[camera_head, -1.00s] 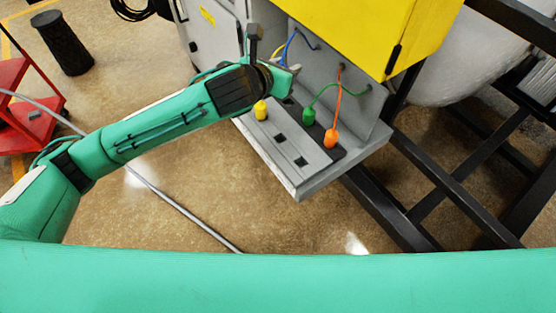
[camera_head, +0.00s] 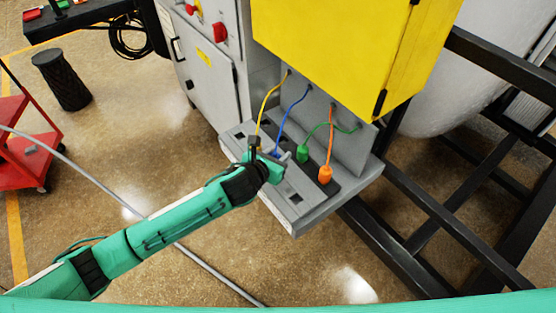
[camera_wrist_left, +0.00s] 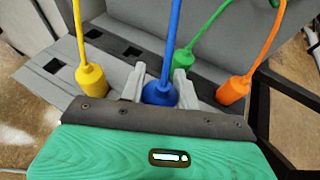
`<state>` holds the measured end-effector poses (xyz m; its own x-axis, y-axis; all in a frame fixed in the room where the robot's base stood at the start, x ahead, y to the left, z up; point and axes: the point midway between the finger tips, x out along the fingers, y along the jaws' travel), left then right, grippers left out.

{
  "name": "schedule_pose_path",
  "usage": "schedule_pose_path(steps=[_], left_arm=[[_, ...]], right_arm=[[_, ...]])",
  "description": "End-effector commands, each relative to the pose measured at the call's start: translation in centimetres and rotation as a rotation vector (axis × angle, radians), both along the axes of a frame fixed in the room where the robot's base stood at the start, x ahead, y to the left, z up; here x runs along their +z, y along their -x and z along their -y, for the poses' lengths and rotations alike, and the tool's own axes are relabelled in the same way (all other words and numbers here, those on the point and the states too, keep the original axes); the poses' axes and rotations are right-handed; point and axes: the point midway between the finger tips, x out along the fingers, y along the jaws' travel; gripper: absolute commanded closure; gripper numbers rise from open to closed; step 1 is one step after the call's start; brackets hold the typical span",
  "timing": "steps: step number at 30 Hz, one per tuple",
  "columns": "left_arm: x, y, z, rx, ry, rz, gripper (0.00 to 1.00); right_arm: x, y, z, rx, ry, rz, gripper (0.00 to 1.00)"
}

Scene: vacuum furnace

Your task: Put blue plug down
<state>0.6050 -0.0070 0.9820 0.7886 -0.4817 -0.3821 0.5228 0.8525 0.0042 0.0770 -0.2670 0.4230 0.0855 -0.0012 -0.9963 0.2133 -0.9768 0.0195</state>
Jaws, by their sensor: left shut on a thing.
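The blue plug (camera_wrist_left: 160,92) is between the two fingers of my left gripper (camera_wrist_left: 158,86) in the left wrist view, at the end of a blue cable. In the head view my left gripper (camera_head: 280,156) is low over the grey socket ledge (camera_head: 296,214), with a bit of the blue plug (camera_head: 276,152) showing. The gripper is shut on the blue plug. The plug's lower end is hidden, so I cannot tell whether it touches the ledge. My right gripper is not in view.
The green plug (camera_head: 303,153) and orange plug (camera_head: 325,175) stand on the dark strip to the right. The yellow plug (camera_wrist_left: 91,80) stands left of the gripper in the wrist view. Empty square sockets (camera_wrist_left: 53,66) show on the ledge. A yellow box (camera_head: 330,45) overhangs behind.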

Motion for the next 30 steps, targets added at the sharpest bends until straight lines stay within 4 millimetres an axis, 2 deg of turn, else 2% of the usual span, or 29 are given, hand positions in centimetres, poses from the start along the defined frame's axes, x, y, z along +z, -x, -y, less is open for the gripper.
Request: schedule_pose_path(steps=[6,21,22,24,30], left_arm=[[-3.0,0.1,0.0,0.000,0.000,-0.004,0.90],[-3.9,0.0,0.0,0.000,-0.001,0.000,0.90],[-3.8,0.0,0.0,0.000,-0.001,0.000,0.62],[-3.8,0.0,0.0,0.000,-0.001,-0.001,0.49],[-3.8,0.0,0.0,0.000,-0.001,-0.002,0.46]], right_arm=[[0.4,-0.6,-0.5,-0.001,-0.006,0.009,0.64],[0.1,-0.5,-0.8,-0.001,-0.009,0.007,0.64],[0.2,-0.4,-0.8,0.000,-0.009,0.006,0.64],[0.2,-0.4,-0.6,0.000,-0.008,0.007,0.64],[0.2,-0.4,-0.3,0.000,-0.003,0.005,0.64]])
